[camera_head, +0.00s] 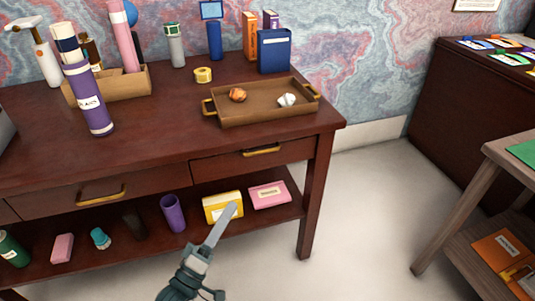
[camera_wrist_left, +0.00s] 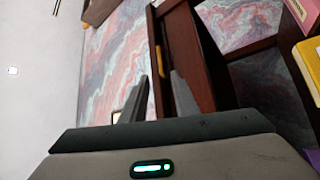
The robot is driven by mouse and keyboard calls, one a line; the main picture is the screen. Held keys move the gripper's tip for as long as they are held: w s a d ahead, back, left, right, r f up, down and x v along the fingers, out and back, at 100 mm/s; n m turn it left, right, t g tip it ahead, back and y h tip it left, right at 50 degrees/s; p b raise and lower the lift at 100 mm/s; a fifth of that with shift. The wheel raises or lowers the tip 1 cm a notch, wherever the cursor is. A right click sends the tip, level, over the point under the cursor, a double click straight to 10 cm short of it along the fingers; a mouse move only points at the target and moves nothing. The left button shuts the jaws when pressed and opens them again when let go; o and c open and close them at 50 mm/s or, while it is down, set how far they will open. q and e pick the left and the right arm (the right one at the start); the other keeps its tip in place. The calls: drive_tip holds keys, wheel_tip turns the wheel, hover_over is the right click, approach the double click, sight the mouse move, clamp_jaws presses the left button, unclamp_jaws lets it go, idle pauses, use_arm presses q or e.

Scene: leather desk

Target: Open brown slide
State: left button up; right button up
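The brown desk has two shut-looking drawers. The right drawer (camera_head: 225,166) has a gold handle (camera_head: 262,151), and the left drawer (camera_head: 60,200) has another gold handle (camera_head: 102,194). In the head view my left gripper (camera_head: 232,208) is in front of the desk, below and left of the right handle and apart from it. In the left wrist view its two fingers (camera_wrist_left: 158,80) are spread with nothing held. A gold handle (camera_wrist_left: 158,62) shows beyond, between the fingertips. My right gripper is not in view.
A brown tray (camera_head: 225,119) with small items stands above the right drawer. The lower shelf holds a yellow box (camera_head: 215,209), a pink box (camera_head: 269,195) and a purple cup (camera_head: 173,213). Bottles stand at the back left.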

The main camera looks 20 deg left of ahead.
use_arm(q)
drive_tip(key=shift+w+r, duration=0.1)
drive_tip(key=x, duration=1.7)
drive_tip(key=shift+w+d, duration=0.1)
clamp_jaws()
